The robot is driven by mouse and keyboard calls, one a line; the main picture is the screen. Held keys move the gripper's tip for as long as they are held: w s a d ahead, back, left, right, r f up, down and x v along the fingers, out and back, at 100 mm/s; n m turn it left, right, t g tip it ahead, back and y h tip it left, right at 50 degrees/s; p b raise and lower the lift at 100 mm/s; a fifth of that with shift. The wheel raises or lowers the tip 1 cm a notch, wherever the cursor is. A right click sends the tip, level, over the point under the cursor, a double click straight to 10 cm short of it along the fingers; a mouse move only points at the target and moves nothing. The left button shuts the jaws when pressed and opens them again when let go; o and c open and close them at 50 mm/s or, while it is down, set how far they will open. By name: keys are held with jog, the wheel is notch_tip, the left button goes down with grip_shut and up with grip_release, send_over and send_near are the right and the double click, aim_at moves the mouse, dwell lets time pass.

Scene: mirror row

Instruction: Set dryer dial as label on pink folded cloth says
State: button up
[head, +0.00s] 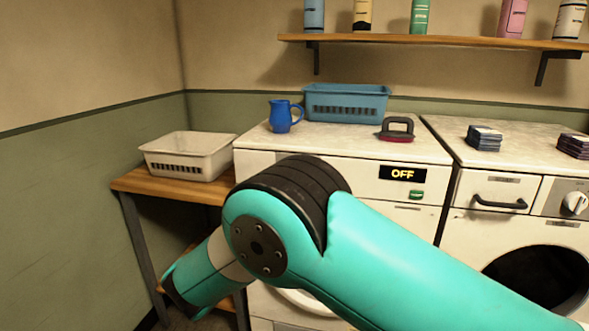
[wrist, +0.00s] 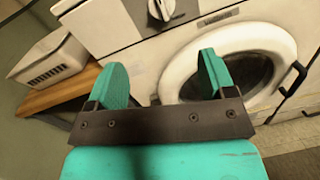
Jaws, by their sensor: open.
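My gripper (wrist: 160,72) is open and empty in the wrist view, with its two teal fingers apart in front of a white machine's front. A pale dial (wrist: 162,9) on that machine is cut by the top edge, beyond and above the fingers; its setting cannot be read. In the head view, another pale dial (head: 575,203) is on the right machine's panel. Two dark folded cloth stacks lie on that machine, one grey-blue (head: 484,138) and one purplish (head: 573,146). No clearly pink cloth or readable cloth label shows.
The left machine (head: 345,141) has a display reading OFF (head: 402,174) and a green button (head: 416,195). On it stand a blue mug (head: 280,116), a blue basket (head: 346,104) and a red-based tool (head: 396,130). A white basket (head: 188,157) sits on a wooden table. Bottles line the shelf (head: 430,42).

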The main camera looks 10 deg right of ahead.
jog(key=p+x, duration=0.4)
jog(key=x, duration=1.2)
jog(key=shift+d+p, duration=0.1)
jog(key=shift+p, duration=0.3)
jog(key=c, duration=0.9)
